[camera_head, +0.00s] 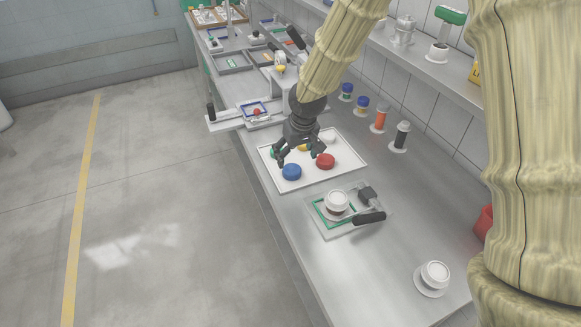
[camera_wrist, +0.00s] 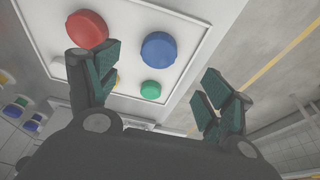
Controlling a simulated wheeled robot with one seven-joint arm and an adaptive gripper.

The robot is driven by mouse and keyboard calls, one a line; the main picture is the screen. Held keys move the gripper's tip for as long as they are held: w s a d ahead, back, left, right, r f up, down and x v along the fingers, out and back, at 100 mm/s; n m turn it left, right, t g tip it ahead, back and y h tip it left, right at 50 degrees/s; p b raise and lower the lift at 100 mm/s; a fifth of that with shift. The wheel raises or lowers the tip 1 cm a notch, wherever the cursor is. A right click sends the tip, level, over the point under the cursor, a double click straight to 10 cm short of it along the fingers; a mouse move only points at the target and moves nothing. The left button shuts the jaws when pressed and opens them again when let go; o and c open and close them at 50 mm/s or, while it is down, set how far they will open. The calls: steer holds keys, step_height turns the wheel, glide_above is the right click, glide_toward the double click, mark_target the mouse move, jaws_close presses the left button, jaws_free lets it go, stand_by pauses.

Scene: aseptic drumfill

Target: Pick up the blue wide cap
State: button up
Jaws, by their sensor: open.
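The blue wide cap (camera_head: 292,172) lies on a white tray (camera_head: 328,176) on the steel bench. In the wrist view the blue cap (camera_wrist: 159,49) is at the upper middle, beyond the fingertips and a little left of the midline between them. My gripper (camera_head: 300,157) is open and empty above the tray, just behind the blue cap in the head view. In the wrist view its two fingers (camera_wrist: 155,92) stand wide apart with nothing between them touching. I cannot tell the exact height of the fingers above the cap.
On the tray are a red cap (camera_head: 325,161), a green cap (camera_wrist: 150,89), a yellow cap (camera_head: 303,147) and a white cap (camera_head: 328,137). A clamp fixture (camera_head: 350,222) with a white-lidded container stands nearer. Orange (camera_head: 380,119) and dark (camera_head: 401,136) bottles line the wall side.

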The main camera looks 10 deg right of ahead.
mark_target(292, 169)
steer(key=w+f, duration=0.2)
steer(key=f, duration=0.1)
steer(key=shift+f, duration=0.15)
steer(key=shift+s, duration=0.35)
steer(key=shift+f+p, duration=0.15)
steer(key=shift+p, duration=0.25)
steer(key=shift+p+x, duration=0.8)
steer(key=shift+x, duration=1.65)
steer(key=c, duration=1)
